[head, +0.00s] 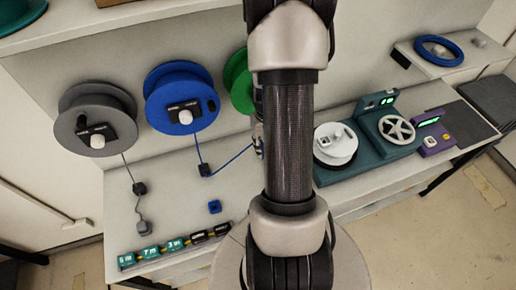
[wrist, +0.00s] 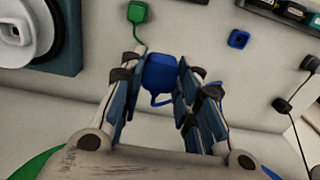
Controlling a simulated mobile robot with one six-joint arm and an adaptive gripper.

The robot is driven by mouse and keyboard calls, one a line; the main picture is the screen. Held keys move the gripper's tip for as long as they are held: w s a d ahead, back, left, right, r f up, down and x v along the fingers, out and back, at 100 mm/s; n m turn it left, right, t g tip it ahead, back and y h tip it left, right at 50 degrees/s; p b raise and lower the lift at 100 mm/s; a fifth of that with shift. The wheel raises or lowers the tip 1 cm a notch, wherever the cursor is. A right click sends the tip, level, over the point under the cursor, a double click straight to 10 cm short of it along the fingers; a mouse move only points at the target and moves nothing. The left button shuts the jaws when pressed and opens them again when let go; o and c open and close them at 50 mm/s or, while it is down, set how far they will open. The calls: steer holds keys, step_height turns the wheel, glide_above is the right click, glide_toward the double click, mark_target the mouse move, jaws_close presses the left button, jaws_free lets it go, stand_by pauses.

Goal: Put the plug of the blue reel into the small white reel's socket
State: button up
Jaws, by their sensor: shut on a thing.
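The blue reel (head: 182,97) hangs on the wall panel left of my arm. Its blue cord runs through a black block (head: 206,170) on the bench and up toward my gripper. In the wrist view my gripper (wrist: 160,68) is shut on the blue plug (wrist: 160,74), with a short loop of blue cord below it. In the head view my arm hides most of the gripper. The small white reel (head: 335,150) stands on a teal base right of my arm; it also shows at the top left in the wrist view (wrist: 16,50), apart from the plug.
A grey reel (head: 97,119) and a partly hidden green reel (head: 240,82) flank the blue one. A green plug (wrist: 137,12) and a small blue block (wrist: 238,39) lie on the bench. A spoked wheel (head: 396,129) and a purple device (head: 434,134) stand farther right.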

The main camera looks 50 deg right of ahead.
steer(key=shift+d, duration=0.1)
steer(key=s+d, duration=0.5)
steer(key=d, duration=0.4)
steer(key=s+d, duration=0.5)
steer(key=d, duration=0.5)
steer(key=shift+d+b, duration=0.2)
steer(key=shift+b, duration=0.1)
steer(key=shift+s, duration=0.1)
steer(key=s+d, duration=0.5)
steer(key=d, duration=0.5)
steer(key=shift+s+d, duration=0.15)
steer(key=shift+d, duration=0.1)
stand_by(0.3)
steer(key=w+a+b, duration=0.1)
steer(key=w+a, duration=0.2)
steer(key=a, duration=0.3)
steer(key=shift+a+f, duration=0.15)
steer(key=shift+f, duration=0.15)
stand_by(0.5)
steer(key=shift+w+f, duration=0.1)
steer(key=shift+f+b, duration=1.8)
steer(key=shift+f, duration=0.6)
